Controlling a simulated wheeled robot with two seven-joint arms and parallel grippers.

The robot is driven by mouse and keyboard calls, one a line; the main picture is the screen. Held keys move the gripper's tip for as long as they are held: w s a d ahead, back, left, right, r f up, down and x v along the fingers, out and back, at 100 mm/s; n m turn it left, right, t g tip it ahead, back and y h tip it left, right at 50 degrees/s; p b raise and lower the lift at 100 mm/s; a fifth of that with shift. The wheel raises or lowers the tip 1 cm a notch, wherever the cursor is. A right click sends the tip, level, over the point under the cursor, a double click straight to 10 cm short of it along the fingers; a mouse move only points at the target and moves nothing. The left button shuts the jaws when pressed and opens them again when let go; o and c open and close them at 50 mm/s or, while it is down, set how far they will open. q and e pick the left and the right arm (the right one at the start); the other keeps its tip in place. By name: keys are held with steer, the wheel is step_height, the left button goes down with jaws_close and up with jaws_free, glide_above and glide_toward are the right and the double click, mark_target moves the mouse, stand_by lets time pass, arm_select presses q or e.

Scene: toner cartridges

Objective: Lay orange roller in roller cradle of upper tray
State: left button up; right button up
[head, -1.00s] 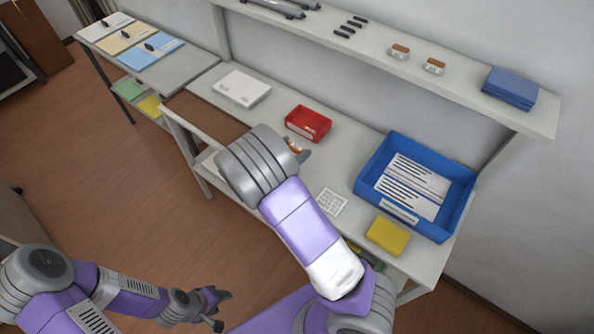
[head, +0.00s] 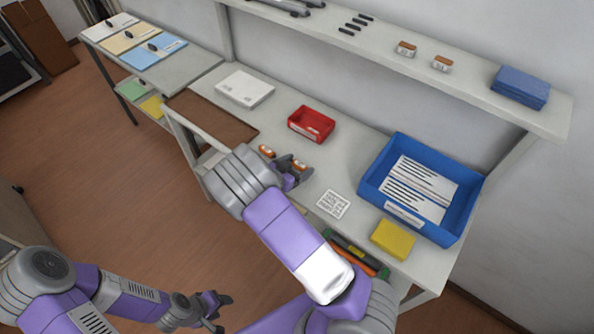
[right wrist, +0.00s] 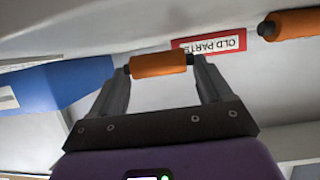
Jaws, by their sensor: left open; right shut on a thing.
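My right gripper (head: 292,174) is at the front part of the table, in front of the red bin. It is shut on an orange roller (right wrist: 158,64), which lies crosswise between its fingertips in the right wrist view; in the head view it shows as a small orange spot (head: 299,165). Whether it touches the table is unclear. A second orange roller (head: 266,151) lies left of the gripper; it also shows in the right wrist view (right wrist: 290,24). My left gripper (head: 217,307) is open and empty, low over the floor. I cannot make out a roller cradle or upper tray.
The red bin (head: 311,138), labelled OLD PARTS, stands behind my right gripper. A blue bin (head: 397,212) with white-and-black parts is to the right, beside a yellow block (head: 393,239). A white flat unit (head: 245,88) and brown mat (head: 212,117) are left. A shelf (head: 460,75) overhangs the back.

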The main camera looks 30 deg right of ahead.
steer(key=shift+f, duration=0.7)
steer(key=shift+f, duration=0.2)
steer(key=o, duration=1)
steer(key=shift+c, duration=0.2)
